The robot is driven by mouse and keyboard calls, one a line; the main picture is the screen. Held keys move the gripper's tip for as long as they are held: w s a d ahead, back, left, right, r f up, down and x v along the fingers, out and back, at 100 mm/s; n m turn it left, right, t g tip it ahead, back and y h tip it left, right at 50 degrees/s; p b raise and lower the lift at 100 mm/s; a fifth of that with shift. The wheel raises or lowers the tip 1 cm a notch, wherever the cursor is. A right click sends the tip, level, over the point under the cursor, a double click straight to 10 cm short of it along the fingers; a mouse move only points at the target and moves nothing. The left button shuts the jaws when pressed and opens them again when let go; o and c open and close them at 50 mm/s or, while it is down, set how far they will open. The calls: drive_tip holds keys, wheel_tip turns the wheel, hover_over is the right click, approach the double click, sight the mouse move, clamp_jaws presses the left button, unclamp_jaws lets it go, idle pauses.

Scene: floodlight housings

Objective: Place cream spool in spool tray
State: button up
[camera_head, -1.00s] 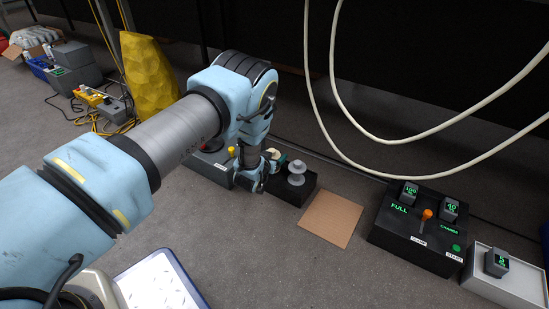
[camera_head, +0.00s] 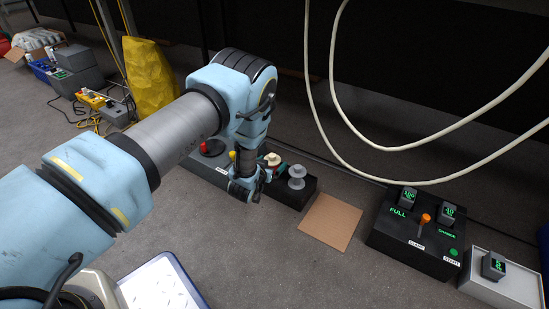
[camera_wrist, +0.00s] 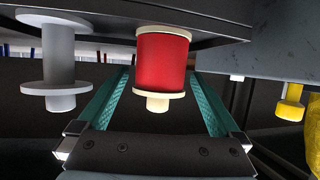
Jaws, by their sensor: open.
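The cream spool (camera_wrist: 163,65), with cream flanges and a red winding, stands in the black spool tray (camera_head: 300,194), beside a grey spool (camera_head: 296,178). In the head view the cream spool (camera_head: 272,159) shows just past my gripper (camera_head: 264,177). The wrist view looks inverted, with the tray (camera_wrist: 115,22) at the top and the grey spool (camera_wrist: 59,62) at left. My gripper (camera_wrist: 162,80) is open, its teal fingers on either side of the cream spool with gaps showing. The spool's far flange is against the tray. My arm hides part of the tray.
A grey box with a red button (camera_head: 204,148) and a yellow knob (camera_head: 232,155) adjoins the tray's left. A brown board (camera_head: 331,221) lies to the right, then a black control box (camera_head: 415,240) with an orange lever. Pale cables hang above. The floor in front is clear.

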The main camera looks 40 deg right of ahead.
drive_tip(key=p+v, duration=0.2)
drive_tip(key=v, duration=0.6)
drive_tip(key=shift+p, duration=0.35)
drive_tip(key=shift+a, duration=0.1)
